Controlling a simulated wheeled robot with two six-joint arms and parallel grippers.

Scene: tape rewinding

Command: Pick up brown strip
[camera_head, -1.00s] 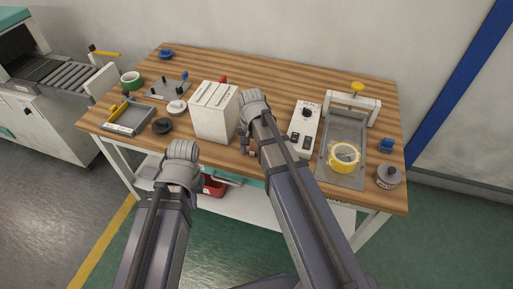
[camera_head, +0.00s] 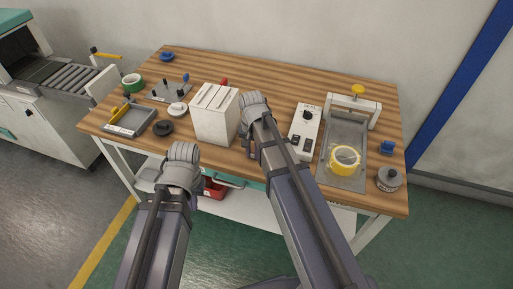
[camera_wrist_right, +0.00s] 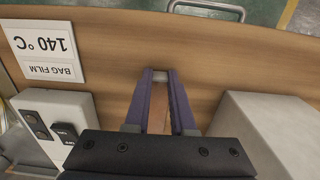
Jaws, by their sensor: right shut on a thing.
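My right gripper (camera_head: 255,102) is over the table between the white slotted box and the white control box; its fingers are hidden from the head view. In the right wrist view the two purple fingers (camera_wrist_right: 160,76) are close together. A reddish-brown strip (camera_wrist_right: 158,119) shows between them, and the gripper is shut on it. Most of the strip is hidden by the fingers and the wrist. My left gripper (camera_head: 182,156) is in front of the table's front edge, away from any object. Its fingers are hidden, so its opening cannot be seen.
The white slotted box (camera_head: 214,118) stands left of my right gripper, the control box (camera_head: 304,132) right of it. A grey tray with a yellow tape roll (camera_head: 344,158) is farther right. Black and white discs, a green tape roll (camera_head: 132,81) and a small tray are left.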

